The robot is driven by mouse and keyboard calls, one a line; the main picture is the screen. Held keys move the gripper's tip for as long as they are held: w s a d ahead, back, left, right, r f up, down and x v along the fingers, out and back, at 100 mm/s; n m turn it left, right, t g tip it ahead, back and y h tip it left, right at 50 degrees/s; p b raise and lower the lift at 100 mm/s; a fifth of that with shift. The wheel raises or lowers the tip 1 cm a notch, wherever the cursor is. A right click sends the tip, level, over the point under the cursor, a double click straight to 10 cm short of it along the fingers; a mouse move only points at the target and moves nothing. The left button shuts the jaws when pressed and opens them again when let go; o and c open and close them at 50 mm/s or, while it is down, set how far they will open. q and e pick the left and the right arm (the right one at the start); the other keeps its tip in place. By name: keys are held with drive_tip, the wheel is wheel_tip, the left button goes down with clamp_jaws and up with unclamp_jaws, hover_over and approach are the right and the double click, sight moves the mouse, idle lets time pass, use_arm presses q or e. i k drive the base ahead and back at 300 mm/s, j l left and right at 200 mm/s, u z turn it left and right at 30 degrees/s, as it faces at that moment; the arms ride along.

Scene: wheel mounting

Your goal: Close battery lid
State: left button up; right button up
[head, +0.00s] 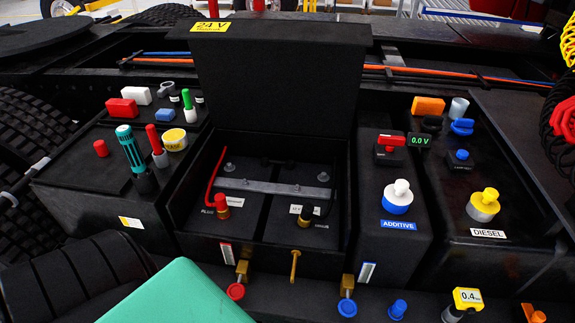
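The battery lid (279,85) is a large black panel with a yellow 24 V label on its top edge. It stands open, upright at the back of the battery box (213,251). Inside the open box, two dark batteries (245,222) lie under a grey metal bar (270,187). A red-capped terminal (222,205) with a red cable is on the left, and a dark, brass-based terminal (305,217) is on the right. A brass hook-shaped latch (295,265) is at the box's front. Neither of my grippers is in view.
Left of the box is a black top with a teal-handled tool (130,148), coloured blocks and bottles. To the right are an additive tank (397,197) with a white-and-blue cap and a diesel tank with a yellow cap (483,204). Orange and blue lines run behind.

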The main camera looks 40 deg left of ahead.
sight(286, 77)
drive_tip(key=i+u, duration=0.15)
drive_tip(key=u, duration=0.25)
drive_tip(key=i+u, duration=0.15)
drive_tip(key=u, duration=0.25)
drive_tip(key=i+l+u, duration=0.1)
drive_tip(key=u, duration=0.65)
drive_tip(key=k+u, duration=0.25)
drive_tip(key=u, duration=0.25)
